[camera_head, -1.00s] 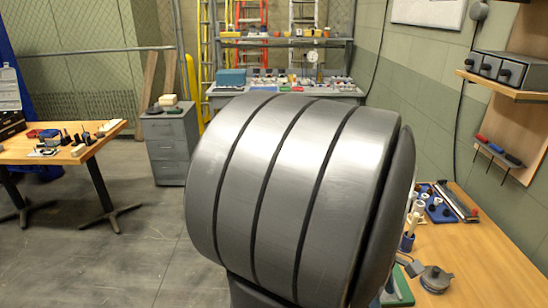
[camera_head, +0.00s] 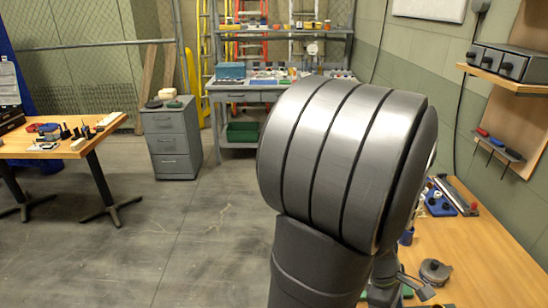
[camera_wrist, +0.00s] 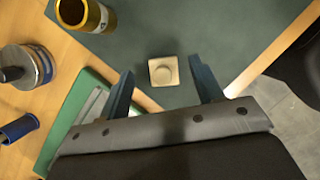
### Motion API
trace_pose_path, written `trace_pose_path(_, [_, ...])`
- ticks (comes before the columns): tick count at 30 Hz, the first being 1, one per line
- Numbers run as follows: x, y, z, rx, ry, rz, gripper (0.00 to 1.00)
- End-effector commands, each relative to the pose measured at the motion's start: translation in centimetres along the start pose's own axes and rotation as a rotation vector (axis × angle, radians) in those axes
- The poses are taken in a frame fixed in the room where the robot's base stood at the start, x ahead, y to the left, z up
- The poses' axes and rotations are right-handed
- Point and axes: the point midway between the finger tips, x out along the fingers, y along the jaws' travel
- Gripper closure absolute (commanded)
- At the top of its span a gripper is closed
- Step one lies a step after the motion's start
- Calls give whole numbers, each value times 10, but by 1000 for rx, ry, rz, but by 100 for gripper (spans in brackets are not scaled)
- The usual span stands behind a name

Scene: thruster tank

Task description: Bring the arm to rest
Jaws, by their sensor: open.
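In the wrist view my gripper (camera_wrist: 165,90) is open, its two dark fingers spread apart. A small pale square block with a round mark (camera_wrist: 163,71) shows between and beyond the fingertips, on a dark green mat (camera_wrist: 210,30). The gripper holds nothing that I can see. In the head view my own large grey arm link fills the middle right and hides most of the gripper and part of the wooden bench (camera_head: 480,255).
On the bench are a yellow-rimmed cup (camera_wrist: 85,14), a round metal device (camera_wrist: 25,67) and a green case (camera_wrist: 85,115). Shelves with drawers (camera_head: 508,68) hang at the right wall. A second table (camera_head: 50,148) and a grey cabinet (camera_head: 172,140) stand left, with open floor between.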

Motion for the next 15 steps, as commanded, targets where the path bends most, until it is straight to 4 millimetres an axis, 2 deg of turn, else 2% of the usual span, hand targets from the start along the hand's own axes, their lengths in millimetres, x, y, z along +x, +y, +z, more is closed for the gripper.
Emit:
trace_pose_path(2, [-11, -1, 6, 3, 0, 3, 40])
trace_pose_path(15, [-25, -42, 65, 6, -1, 1, 40])
